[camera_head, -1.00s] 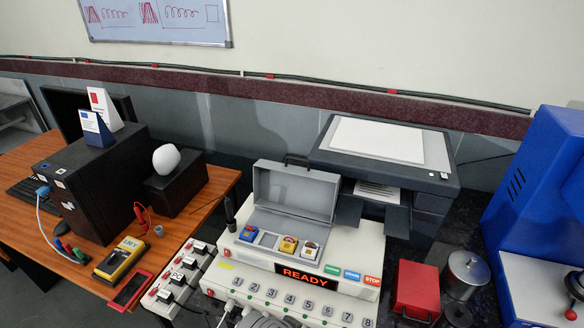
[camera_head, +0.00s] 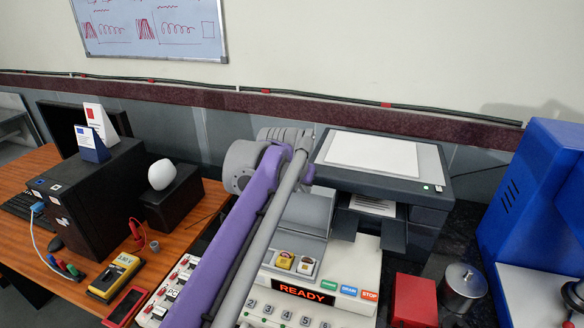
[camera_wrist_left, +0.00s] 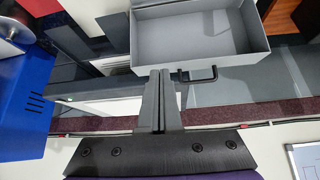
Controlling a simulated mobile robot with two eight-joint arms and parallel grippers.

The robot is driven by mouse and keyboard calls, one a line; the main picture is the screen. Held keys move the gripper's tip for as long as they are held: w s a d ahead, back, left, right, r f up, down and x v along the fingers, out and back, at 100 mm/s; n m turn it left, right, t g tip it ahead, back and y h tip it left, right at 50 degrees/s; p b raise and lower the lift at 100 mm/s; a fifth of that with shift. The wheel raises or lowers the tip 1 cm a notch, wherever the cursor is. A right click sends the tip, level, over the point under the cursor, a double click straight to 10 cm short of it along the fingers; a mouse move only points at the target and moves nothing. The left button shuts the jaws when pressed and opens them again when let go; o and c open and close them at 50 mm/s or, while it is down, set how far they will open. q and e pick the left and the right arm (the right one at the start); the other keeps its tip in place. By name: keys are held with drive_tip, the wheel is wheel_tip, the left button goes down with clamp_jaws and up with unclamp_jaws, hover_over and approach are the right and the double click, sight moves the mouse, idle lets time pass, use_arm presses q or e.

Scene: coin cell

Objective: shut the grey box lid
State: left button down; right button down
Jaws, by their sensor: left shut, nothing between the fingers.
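The grey box lid (camera_head: 305,212) stands open and raised at the back of its box, with its left part hidden behind my left arm. The lid also shows in the left wrist view (camera_wrist_left: 195,35), hollow side visible, with a black handle (camera_wrist_left: 196,76) on its near edge. My left gripper (camera_wrist_left: 158,73) is shut and empty, its fingertips close to the lid's edge beside the handle; I cannot tell whether they touch. In the head view my arm hides the fingers. A yellow block (camera_head: 284,260) and a whitish block (camera_head: 305,266) sit in the box's tray. My right gripper is not in view.
A printer (camera_head: 440,185) stands behind and right of the lid. A red box (camera_head: 414,300), a metal pot (camera_head: 464,285) and a blue machine (camera_head: 530,190) are at right. A black case (camera_head: 100,190) and a yellow meter (camera_head: 115,275) sit on the wooden table at left.

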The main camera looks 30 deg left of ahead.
use_arm(q)
drive_tip(key=w+a+r, duration=0.5)
drive_tip(key=w+a, duration=0.2)
drive_tip(key=a, duration=0.2)
drive_tip(key=a+x, duration=0.1)
drive_tip(key=x, duration=0.9)
drive_tip(key=shift+s+d+r+n+t+y, duration=0.15)
drive_tip(key=shift+s+d, duration=0.1)
drive_tip(key=shift+s, duration=0.35)
drive_tip(key=shift+s+d+f+n+t+y, duration=0.1)
drive_tip(key=shift+s+d, duration=0.1)
drive_tip(key=shift+s, duration=0.4)
drive_tip(key=shift+s+d+r+n+t+y, duration=0.15)
drive_tip(key=shift+s+d, duration=0.1)
drive_tip(key=shift+s, duration=0.35)
drive_tip(key=shift+d, duration=0.2)
